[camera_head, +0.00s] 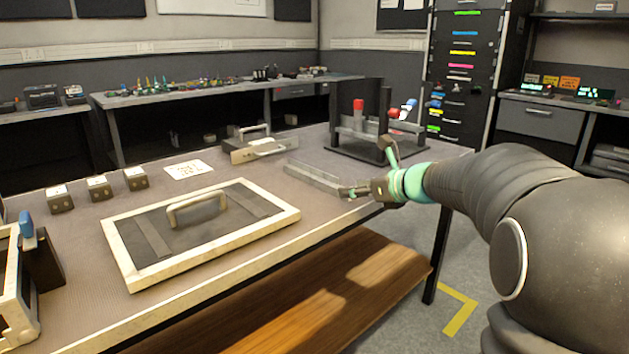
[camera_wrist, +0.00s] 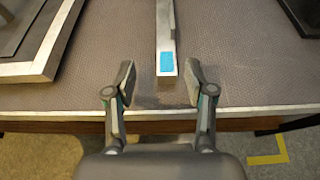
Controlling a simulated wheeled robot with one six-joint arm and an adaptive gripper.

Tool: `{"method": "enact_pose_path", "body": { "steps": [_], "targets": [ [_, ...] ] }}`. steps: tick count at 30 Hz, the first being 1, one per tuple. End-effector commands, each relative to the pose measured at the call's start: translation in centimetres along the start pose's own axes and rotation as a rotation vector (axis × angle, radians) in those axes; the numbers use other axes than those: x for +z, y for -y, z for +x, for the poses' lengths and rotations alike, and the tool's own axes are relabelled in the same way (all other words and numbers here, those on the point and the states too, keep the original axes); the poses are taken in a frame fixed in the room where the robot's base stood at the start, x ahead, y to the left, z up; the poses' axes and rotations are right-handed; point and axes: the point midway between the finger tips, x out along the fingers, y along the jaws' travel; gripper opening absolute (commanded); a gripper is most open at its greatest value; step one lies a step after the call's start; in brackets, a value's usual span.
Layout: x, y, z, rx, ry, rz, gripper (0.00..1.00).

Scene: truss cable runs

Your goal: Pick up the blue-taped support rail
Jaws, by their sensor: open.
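The support rail (camera_wrist: 167,20) is a long grey metal bar lying on the table, with a bright blue tape patch (camera_wrist: 167,61) on its near end. In the head view the rail (camera_head: 313,178) lies near the table's right side, and its near end is partly hidden by my gripper (camera_head: 362,189). In the wrist view my gripper (camera_wrist: 159,84) is open and empty. The rail's taped end shows between its two fingers, with a gap on each side. I cannot tell how far above the table the fingertips are.
A framed panel with a handle (camera_head: 138,271) lies left of the rail. A dark stand with red and blue parts (camera_head: 378,153) stands behind my gripper. A metal tray with a handle (camera_head: 243,155), a printed card (camera_head: 185,170) and small boxes (camera_head: 97,188) sit farther back.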

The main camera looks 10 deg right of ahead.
Motion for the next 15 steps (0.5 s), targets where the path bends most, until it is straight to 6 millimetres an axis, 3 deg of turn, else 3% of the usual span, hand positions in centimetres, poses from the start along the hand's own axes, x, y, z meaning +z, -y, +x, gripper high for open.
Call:
{"method": "enact_pose_path", "body": {
  "steps": [5,15],
  "targets": [
    [0.1,0.2,1.0,-0.001,0.000,-0.001,0.54],
    [0.3,0.8,5.1,0.001,0.000,-0.002,0.54]
  ]
}}
